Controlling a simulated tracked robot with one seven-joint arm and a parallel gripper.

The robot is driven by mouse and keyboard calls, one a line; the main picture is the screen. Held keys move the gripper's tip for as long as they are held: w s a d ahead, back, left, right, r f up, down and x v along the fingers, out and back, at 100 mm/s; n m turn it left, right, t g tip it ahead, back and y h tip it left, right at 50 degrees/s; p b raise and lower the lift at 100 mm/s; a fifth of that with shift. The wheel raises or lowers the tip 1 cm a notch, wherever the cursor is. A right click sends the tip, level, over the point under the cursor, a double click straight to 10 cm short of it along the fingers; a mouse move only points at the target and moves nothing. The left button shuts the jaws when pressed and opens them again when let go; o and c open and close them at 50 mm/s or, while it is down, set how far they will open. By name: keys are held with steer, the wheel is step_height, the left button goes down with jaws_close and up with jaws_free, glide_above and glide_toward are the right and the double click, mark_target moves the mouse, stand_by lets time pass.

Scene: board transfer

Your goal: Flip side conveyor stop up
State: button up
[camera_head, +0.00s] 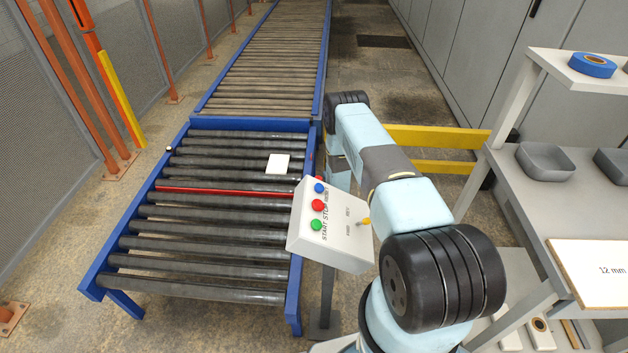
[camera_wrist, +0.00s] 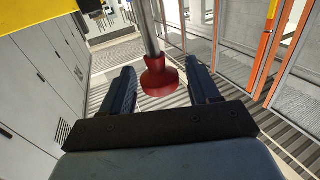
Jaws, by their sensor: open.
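The side conveyor (camera_head: 113,248) has a blue frame and dark rollers. A thin red bar (camera_head: 225,192) crosses it, lying about level with the rollers; it looks like the stop. In the wrist view a red flared knob (camera_wrist: 160,84) sits on the end of a grey rod (camera_wrist: 147,28). My gripper (camera_wrist: 160,68) is open, with one dark finger on each side of the knob. I see no clear finger contact, and how deep the knob sits between them is hard to tell. In the head view my gripper is hidden behind my arm.
A control box (camera_head: 335,235) with coloured buttons stands at the conveyor's right edge, near my arm. A white block (camera_head: 278,164) lies on the rollers. A yellow rail (camera_head: 440,137) is behind my arm. A shelf bench (camera_head: 490,172) with trays is at right.

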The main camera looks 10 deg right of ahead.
steer(key=shift+w, duration=0.3)
steer(key=shift+c, duration=0.3)
jaws_close()
